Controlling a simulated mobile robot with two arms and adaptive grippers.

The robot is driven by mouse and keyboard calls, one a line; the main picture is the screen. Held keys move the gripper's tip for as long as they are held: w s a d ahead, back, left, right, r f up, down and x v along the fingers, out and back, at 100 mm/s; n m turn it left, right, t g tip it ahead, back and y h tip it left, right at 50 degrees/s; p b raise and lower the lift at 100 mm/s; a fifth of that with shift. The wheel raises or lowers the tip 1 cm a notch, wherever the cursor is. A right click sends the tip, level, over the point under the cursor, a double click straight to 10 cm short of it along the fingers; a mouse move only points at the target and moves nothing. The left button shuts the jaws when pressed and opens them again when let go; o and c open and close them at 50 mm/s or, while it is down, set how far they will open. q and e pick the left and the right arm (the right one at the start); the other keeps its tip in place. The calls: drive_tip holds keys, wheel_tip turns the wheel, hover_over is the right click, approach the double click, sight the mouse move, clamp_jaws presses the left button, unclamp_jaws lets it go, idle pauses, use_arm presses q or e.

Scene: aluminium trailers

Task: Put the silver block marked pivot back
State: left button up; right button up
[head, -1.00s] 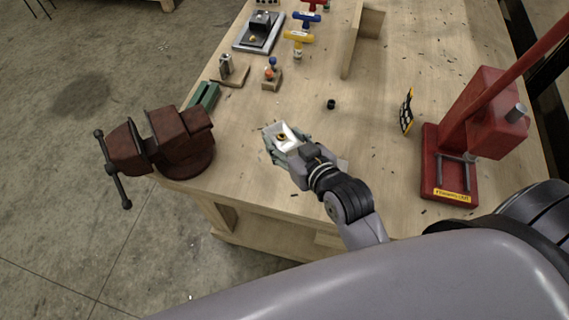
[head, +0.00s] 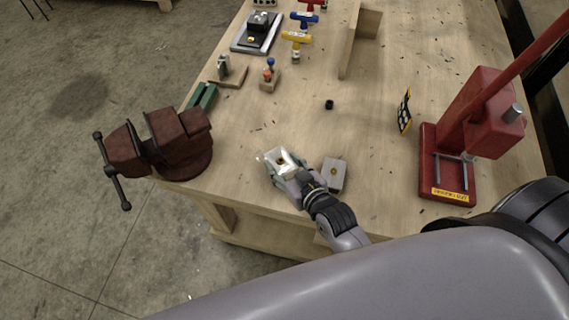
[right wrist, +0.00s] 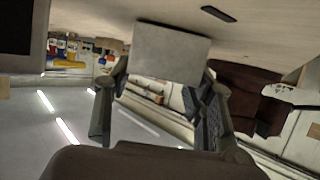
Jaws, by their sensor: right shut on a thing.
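My right gripper (head: 273,162) is over the near part of the workbench, shut on a bright silver block (head: 286,160) with a small brass-coloured spot on its face. In the right wrist view, the block (right wrist: 172,52) sits between the two fingertips (right wrist: 165,85). A second silver-grey block (head: 334,175) with a brass-coloured spot lies on the bench just right of the gripper. I cannot read a mark on either block. My left gripper is not in view.
A rusty vise (head: 160,147) is at the bench's left edge, also in the right wrist view (right wrist: 245,95). A red press (head: 449,160) stands at the right. The bench middle is mostly clear.

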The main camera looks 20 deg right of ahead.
drive_tip(key=o, duration=1.4)
drive_tip(key=shift+f, duration=0.1)
drive_tip(key=shift+o, duration=0.2)
drive_tip(key=b+v, duration=0.2)
drive_tip(key=v, duration=0.9)
drive_tip(key=shift+s, duration=0.1)
drive_tip(key=shift+s+d+r, duration=0.1)
drive_tip(key=shift+s+r, duration=0.3)
